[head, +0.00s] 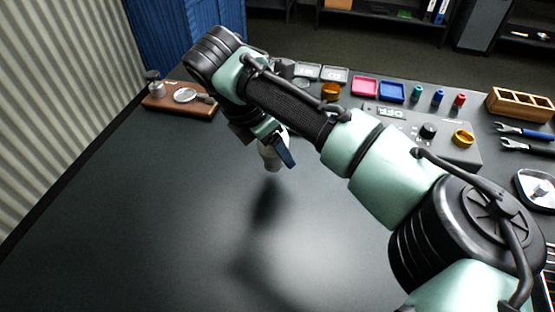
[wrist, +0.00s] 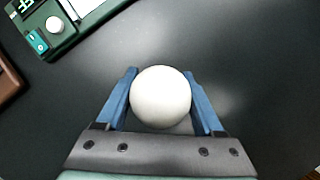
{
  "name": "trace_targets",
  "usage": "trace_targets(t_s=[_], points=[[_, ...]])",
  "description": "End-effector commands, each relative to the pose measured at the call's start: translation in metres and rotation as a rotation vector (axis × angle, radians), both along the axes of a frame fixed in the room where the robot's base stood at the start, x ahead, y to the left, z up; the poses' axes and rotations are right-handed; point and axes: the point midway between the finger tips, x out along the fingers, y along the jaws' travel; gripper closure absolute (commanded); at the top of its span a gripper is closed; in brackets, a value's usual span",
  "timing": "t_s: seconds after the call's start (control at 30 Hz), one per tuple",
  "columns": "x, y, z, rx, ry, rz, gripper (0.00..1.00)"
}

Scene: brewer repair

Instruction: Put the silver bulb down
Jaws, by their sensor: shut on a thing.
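The silver bulb (wrist: 160,97) looks like a smooth, pale white-grey globe in the wrist view. My gripper (wrist: 161,80) is shut on it, with a blue finger on each side. In the head view the bulb (head: 269,157) is partly hidden by my gripper (head: 278,158), which points down over the dark table. A shadow lies on the table below, and the bulb appears to be held above the surface. The bulb's base is hidden.
The near table (head: 150,235) is bare. A wooden board (head: 178,105) with a magnifier lies far left. Pink (head: 365,87) and blue (head: 392,92) trays, a grey control panel (head: 450,148) and a wooden rack (head: 520,105) stand back right. A green device (wrist: 48,28) shows in the wrist view.

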Motion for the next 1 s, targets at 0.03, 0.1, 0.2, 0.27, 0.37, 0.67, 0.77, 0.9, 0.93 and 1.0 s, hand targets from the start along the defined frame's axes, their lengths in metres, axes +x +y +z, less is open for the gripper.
trace_targets(t_s=[0.03, 0.1, 0.2, 0.27, 0.37, 0.67, 0.77, 0.9, 0.93, 1.0], points=[[0.000, 0.000, -0.004, -0.001, 0.001, 0.000, 0.92], [0.000, 0.000, -0.013, 0.000, 0.001, 0.000, 0.92], [-0.001, 0.000, -0.028, 0.000, 0.003, -0.001, 0.92], [-0.001, 0.000, -0.035, 0.000, 0.002, -0.001, 0.92], [0.000, 0.000, -0.037, 0.002, -0.001, -0.001, 0.92], [0.000, 0.000, -0.040, 0.001, 0.000, -0.001, 0.27], [0.000, 0.000, -0.039, 0.001, 0.000, -0.001, 0.09], [0.000, 0.000, -0.039, 0.001, 0.000, -0.001, 0.01], [0.000, 0.000, -0.039, 0.001, 0.000, -0.001, 0.01], [0.000, 0.000, -0.039, 0.001, 0.000, -0.001, 0.01]])
